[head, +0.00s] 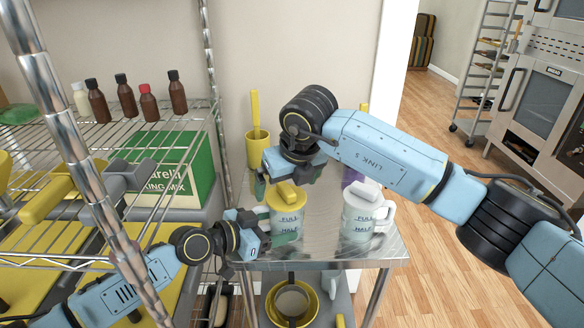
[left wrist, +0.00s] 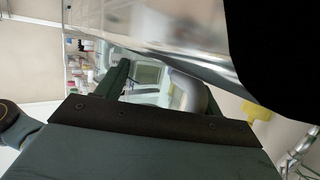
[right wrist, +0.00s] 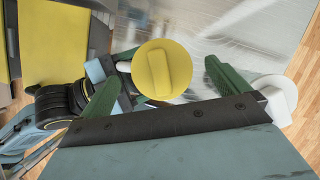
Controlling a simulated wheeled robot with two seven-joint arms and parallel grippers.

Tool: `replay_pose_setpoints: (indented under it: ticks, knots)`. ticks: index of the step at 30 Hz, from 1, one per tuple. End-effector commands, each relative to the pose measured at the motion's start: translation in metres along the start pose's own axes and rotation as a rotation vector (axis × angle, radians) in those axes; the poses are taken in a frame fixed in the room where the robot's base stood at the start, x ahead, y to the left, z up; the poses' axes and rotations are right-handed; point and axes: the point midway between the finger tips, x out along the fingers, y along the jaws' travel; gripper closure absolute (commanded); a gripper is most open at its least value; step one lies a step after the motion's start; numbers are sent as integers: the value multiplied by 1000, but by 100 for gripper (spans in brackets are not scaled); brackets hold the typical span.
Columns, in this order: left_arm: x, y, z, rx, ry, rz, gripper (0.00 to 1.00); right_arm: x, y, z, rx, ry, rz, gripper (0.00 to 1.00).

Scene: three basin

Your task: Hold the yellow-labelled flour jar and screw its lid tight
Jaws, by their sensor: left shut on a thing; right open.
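A clear jar with a yellow lid (head: 286,196) and FULL and HALF marks stands upright on the steel table. My left gripper (head: 264,238) is shut on this jar at its left side; whether it grips the handle or the body I cannot tell. The left wrist view shows the jar only partly, close between the fingers. My right gripper (right wrist: 162,72) is open above the yellow lid, pointing down. In the right wrist view the round lid (right wrist: 164,68) with its raised bar lies between the two green fingers, apparently not touched.
A similar jar with a white lid (head: 361,212) stands close to the right. A yellow cup with a utensil (head: 257,150) is behind. The wire shelf (head: 150,115) with bottles and a green box is left. Basins (head: 291,302) sit below the steel table (head: 335,254).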

Motion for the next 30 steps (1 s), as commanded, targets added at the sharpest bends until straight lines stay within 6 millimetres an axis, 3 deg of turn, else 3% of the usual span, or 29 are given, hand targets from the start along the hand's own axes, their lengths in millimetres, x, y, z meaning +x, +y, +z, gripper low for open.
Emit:
replay_pose_setpoints:
  ticks: [6, 15, 25, 27, 28, 30]
  knots:
    - [0, 0, -1, 0, 2, -1, 67, 19, 0, 0, 0, 1, 0, 0]
    - [0, 0, -1, 0, 2, -1, 67, 21, 0, 0, 0, 0, 0, 0]
    - [0, 0, -1, 0, 2, -1, 67, 21, 0, 0, 0, 0, 0, 41]
    - [0, 0, -1, 0, 2, -1, 67, 21, 0, 0, 1, 0, 0, 43]
    - [0, 0, -1, 0, 2, -1, 67, 21, 0, 0, 1, 0, 0, 24]
    - [0, 0, -1, 0, 2, -1, 67, 21, 0, 0, 1, 0, 0, 33]
